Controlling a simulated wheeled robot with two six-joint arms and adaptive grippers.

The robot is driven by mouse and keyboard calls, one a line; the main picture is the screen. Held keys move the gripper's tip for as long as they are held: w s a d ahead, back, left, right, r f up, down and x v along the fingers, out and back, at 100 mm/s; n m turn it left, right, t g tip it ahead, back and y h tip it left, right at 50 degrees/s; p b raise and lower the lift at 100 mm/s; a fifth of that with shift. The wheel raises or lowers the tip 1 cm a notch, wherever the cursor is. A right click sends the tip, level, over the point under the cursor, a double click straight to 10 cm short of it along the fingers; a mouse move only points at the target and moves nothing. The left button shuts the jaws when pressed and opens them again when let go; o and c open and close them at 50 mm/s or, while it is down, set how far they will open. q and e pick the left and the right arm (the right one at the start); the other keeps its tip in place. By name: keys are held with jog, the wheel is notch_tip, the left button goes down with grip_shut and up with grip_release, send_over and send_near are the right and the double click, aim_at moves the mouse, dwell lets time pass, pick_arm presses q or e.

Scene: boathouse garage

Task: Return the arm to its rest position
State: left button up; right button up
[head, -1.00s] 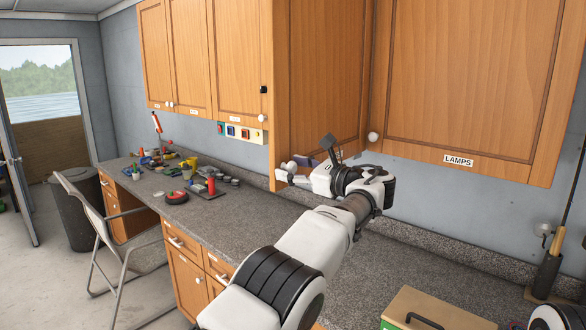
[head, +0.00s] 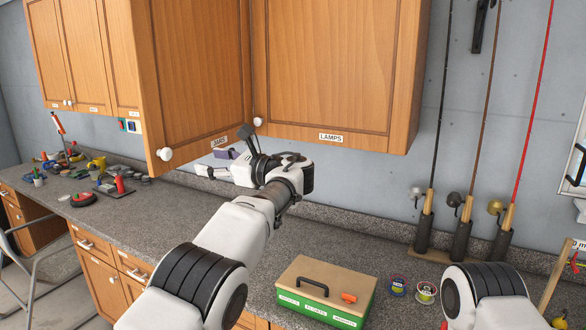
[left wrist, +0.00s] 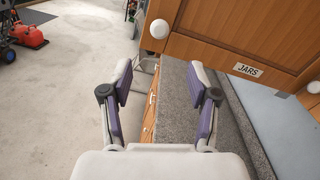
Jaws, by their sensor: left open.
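My left gripper (head: 218,163) is open and empty. It is in front of the wall cupboards, over the counter, near the lower edge of the swung-out door labelled JARS (head: 190,75). In the left wrist view its two purple-padded fingers (left wrist: 160,80) stand wide apart with nothing between them. The door's white knob (head: 165,154) is left of the gripper in the head view, and shows beyond the fingers in the left wrist view (left wrist: 160,29). The gripper does not touch it there. My right arm shows only as a link at the lower right; its gripper is out of view.
The LAMPS door (head: 330,70) is shut. On the counter (head: 185,215) stand a green and wooden box (head: 325,290), two small spools beside it, and fishing rods in holders (head: 460,235). Small tools lie at the far left. A chair (head: 40,260) is at the left.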

pick_arm(q)
jog(key=s+a+f+m+g+h+b, duration=0.15)
jog(key=a+f+b, duration=0.3)
jog(key=f, duration=0.85)
jog(key=w+a+f+m+g+b, duration=0.1)
jog(key=a+f+g+b, duration=0.3)
jog(key=f, duration=0.8)
jog(key=s+a+f+g+h+b, duration=0.1)
jog(key=s+a+f+h, duration=0.3)
jog(key=f, duration=1)
jog(key=s+a+f+h+b, duration=0.1)
jog(key=s+a+f+b, duration=0.15)
jog(key=s+f, duration=0.8)
jog(key=s+d+f+n+g+h+b, duration=0.25)
jog(key=s+f+n+g+h, duration=0.3)
jog(key=s+f, duration=1.5)
jog(key=s+d+n+t+h+b, duration=0.1)
jog(key=s+d+n+h, duration=0.2)
jog(key=s+n, duration=0.55)
jog(key=s+d+n+h, duration=0.2)
jog(key=s+d+n, duration=0.25)
jog(key=s, duration=0.75)
jog(key=w+n+t, duration=0.1)
jog(key=w+a+n+t, duration=0.1)
jog(key=w+n, duration=0.1)
jog(key=w+a+n+t, duration=0.1)
jog(key=shift+w+f+n+y, duration=0.1)
jog(key=shift+w+n+y, duration=0.15)
jog(key=shift+n+y, duration=0.05)
